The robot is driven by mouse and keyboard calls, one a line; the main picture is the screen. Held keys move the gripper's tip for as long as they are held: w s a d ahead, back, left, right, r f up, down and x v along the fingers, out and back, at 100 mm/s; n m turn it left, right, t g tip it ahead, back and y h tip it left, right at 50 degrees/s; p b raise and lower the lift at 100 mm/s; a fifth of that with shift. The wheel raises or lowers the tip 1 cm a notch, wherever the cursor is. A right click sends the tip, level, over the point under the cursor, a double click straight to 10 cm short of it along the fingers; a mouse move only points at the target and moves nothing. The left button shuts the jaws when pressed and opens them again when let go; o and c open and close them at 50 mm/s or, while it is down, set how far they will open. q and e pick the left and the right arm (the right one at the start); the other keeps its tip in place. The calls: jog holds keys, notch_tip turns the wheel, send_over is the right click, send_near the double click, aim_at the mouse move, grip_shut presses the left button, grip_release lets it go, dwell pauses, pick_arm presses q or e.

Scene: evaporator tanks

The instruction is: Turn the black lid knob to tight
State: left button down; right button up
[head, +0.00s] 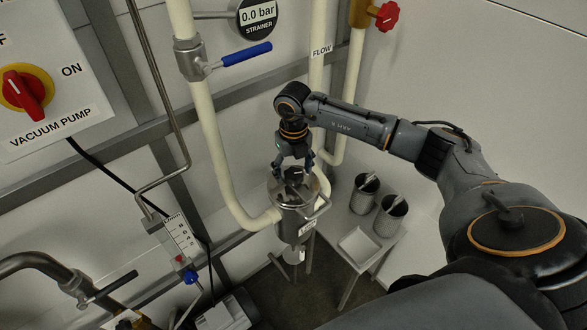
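The metal strainer pot (297,222) stands on the pipework in the middle of the head view, with its lid facing up. The black lid knob (294,175) sits on top of this lid, partly hidden by my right gripper. My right gripper (292,166) points down right over the knob, with its fingers spread to either side and a gap between them. I cannot tell whether a fingertip touches the knob. My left gripper is not in view.
A blue-handled valve (246,54) and a 0.0 bar strainer gauge (257,16) are above. A cream pipe (215,150) curves in from the left. Two metal cups (392,216) and a white tray (359,244) stand on a small table at right. The vacuum pump switch (27,90) is far left.

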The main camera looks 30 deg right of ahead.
jog(key=c, duration=1)
jog(key=shift+m, duration=0.3)
jog(key=m+b, duration=0.1)
jog(key=m, duration=0.1)
jog(key=shift+m, duration=0.3)
jog(key=m, duration=0.2)
jog(key=shift+m, duration=0.3)
jog(key=m+b, duration=0.1)
jog(key=m, duration=0.2)
jog(key=shift+m, duration=1.8)
jog(key=shift+r, duration=0.1)
